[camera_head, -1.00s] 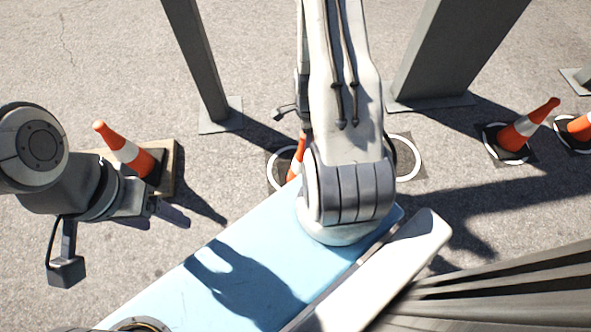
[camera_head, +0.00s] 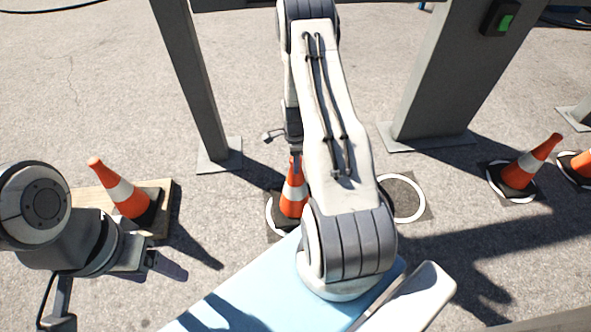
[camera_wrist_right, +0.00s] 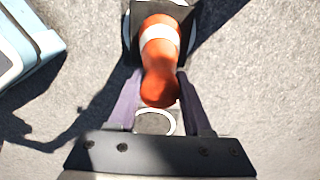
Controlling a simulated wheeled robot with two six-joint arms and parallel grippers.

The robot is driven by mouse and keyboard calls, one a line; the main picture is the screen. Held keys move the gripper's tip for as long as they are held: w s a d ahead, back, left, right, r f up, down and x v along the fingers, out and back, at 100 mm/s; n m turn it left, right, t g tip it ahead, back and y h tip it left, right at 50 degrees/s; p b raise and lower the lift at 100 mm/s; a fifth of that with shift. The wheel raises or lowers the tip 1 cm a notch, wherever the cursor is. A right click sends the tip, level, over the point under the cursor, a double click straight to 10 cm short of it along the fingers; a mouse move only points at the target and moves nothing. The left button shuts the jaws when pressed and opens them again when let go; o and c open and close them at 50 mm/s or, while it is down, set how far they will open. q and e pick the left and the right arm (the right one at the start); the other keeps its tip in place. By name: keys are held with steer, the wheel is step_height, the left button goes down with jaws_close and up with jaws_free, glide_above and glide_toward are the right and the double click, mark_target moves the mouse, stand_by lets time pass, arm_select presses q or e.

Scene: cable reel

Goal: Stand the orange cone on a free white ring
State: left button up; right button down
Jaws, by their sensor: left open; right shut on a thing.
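An orange cone with a white band (camera_head: 293,198) is upright at the left white ring (camera_head: 270,218), partly behind my right arm. My right gripper (camera_head: 295,153) is shut on its top. In the right wrist view the cone (camera_wrist_right: 160,62) sits between the fingers (camera_wrist_right: 160,95), and ring edges show beside its black base. I cannot tell whether the base touches the ground. An empty white ring (camera_head: 421,200) lies right of my arm. Another orange cone (camera_head: 122,192) stands on a wooden board (camera_head: 90,198) at left. My left gripper (camera_head: 150,258) is open and empty in front of it.
Two more cones stand on rings at right, one whole (camera_head: 520,172) and one cut off by the edge (camera_head: 584,162). Grey posts (camera_head: 195,90) (camera_head: 445,80) rise behind the rings. My light-blue base is in front. Pavement between the board and the left ring is clear.

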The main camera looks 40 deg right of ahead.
mark_target(296, 186)
steer(key=shift+f+b, duration=0.7)
steer(key=shift+f, duration=1.2)
steer(key=shift+c, duration=1.6)
jaws_free()
